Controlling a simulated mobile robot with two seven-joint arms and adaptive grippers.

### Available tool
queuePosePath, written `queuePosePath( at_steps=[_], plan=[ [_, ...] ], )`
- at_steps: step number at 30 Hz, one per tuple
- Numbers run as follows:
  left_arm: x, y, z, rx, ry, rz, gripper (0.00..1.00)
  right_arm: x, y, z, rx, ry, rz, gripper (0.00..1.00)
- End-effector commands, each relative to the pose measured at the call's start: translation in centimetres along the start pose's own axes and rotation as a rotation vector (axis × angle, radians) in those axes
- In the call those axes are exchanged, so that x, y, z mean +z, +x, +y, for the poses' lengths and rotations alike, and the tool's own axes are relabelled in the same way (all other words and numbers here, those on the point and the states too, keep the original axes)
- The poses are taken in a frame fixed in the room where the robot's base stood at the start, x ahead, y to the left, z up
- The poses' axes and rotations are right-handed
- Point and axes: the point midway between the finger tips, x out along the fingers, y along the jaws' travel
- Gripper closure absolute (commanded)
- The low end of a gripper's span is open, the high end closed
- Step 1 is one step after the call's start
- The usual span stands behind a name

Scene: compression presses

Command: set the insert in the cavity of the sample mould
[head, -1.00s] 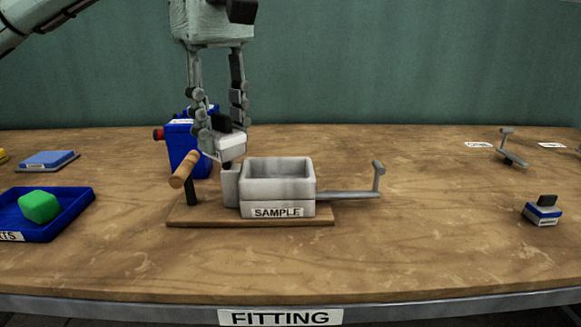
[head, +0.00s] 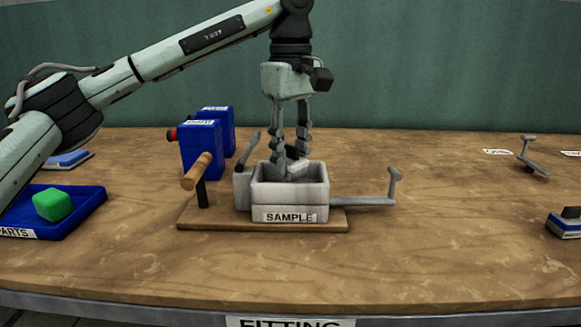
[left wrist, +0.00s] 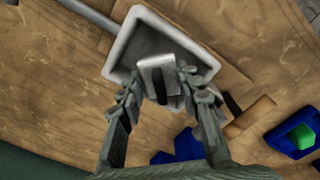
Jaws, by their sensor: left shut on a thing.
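The sample mould (head: 290,214) is a grey open box labelled SAMPLE on a wooden base (head: 200,221). Its cavity faces up and shows in the left wrist view, where the mould's rim (left wrist: 118,55) surrounds it. My left gripper (head: 288,160) points down over the cavity, shut on the insert (head: 297,167), a pale block with a dark grip. In the left wrist view the insert (left wrist: 157,66) sits between the fingers (left wrist: 160,92), within the rim's outline. It looks tilted in the head view. The front wall hides its lower part; I cannot tell whether it touches the cavity floor.
A wooden-handled lever (head: 198,171) stands left of the mould, and a grey arm (head: 365,201) sticks out right. Blue boxes (head: 201,150) stand behind left. A blue parts tray (head: 85,217) holds a green block (head: 53,204). A blue-and-grey block (head: 566,224) lies far right.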

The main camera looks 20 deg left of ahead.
Motion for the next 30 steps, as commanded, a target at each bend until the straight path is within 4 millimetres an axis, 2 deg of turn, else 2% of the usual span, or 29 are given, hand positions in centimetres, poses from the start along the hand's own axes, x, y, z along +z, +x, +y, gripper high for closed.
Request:
queuePosePath(
  at_steps=[3,5,16,17,18,19,30],
  plan=[
    [-0.1,1.9,-0.1,-0.002,0.0,0.0,1.0,-0.3,-0.1,-0.2,-0.003,-0.002,0.006,0.46],
    [0.0,2.5,-0.1,-0.001,0.0,0.0,1.0,-0.3,-0.1,-0.3,-0.005,-0.003,0.008,0.46],
    [0.0,3.1,-0.1,0.0,0.0,-0.001,1.0,0.1,0.4,-0.6,-0.009,-0.001,-0.003,0.46],
    [0.0,3.1,-0.1,0.0,0.0,-0.001,0.65,0.0,0.2,-0.6,-0.009,0.0,-0.002,0.46],
    [0.0,3.1,-0.1,0.0,0.0,-0.001,0.6,-0.1,0.0,-0.6,-0.009,0.0,0.001,0.46],
    [0.0,3.1,-0.1,0.0,0.0,-0.001,0.58,-0.3,-0.1,-0.6,-0.009,0.001,0.005,0.46],
    [0.0,2.5,-0.1,0.001,0.0,0.0,0.58,-0.5,-0.4,-0.3,-0.006,0.005,0.012,0.46]
  ],
)
